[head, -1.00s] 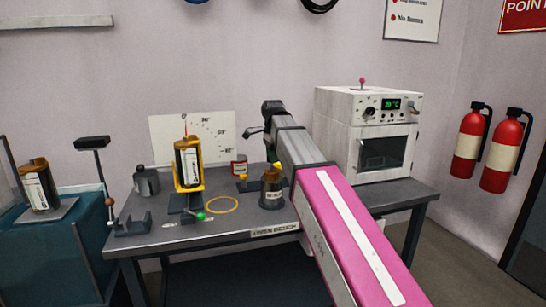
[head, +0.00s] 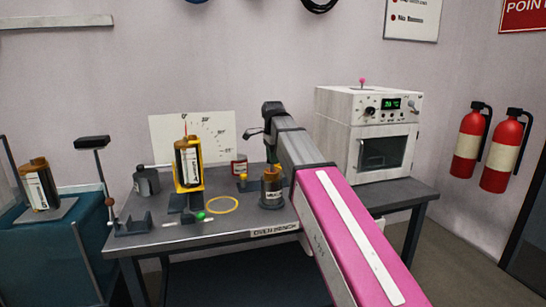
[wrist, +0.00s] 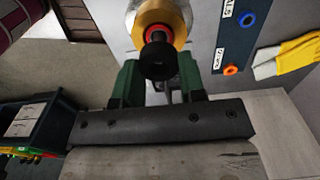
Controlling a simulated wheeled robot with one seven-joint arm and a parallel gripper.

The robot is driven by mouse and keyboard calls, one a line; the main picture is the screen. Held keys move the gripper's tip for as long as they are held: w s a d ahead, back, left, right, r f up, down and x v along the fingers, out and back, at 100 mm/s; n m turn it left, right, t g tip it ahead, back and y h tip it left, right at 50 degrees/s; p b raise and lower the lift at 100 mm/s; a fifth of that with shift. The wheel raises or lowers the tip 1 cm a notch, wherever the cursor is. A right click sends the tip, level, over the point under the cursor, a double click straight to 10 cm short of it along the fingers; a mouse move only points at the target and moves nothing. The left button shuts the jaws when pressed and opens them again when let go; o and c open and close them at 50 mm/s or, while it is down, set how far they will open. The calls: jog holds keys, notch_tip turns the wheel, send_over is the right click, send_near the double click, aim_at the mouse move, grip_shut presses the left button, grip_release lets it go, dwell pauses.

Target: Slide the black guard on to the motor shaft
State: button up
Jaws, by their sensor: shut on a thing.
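In the wrist view, my gripper (wrist: 160,82) has green fingers on either side of a short black cylinder with a dark hole in its end. This looks like the black guard (wrist: 157,63). The fingers appear shut on it, though their contact is partly hidden. Directly behind it, in line, are a red ring (wrist: 158,33) and a gold round part (wrist: 178,22) on a pale housing, which may be the motor. The shaft is hidden, so I cannot tell whether the guard is around it.
In the wrist view, a dark board (wrist: 237,42) with blue and orange rings and a yellow glove (wrist: 298,58) lie at right. A dark bin (wrist: 35,120) stands at left.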

jog(key=shift+f, duration=1.1)
jog(key=o, duration=1)
notch_tip(320, 180, up, 11)
jog(key=shift+f, duration=0.1)
dwell(0.6)
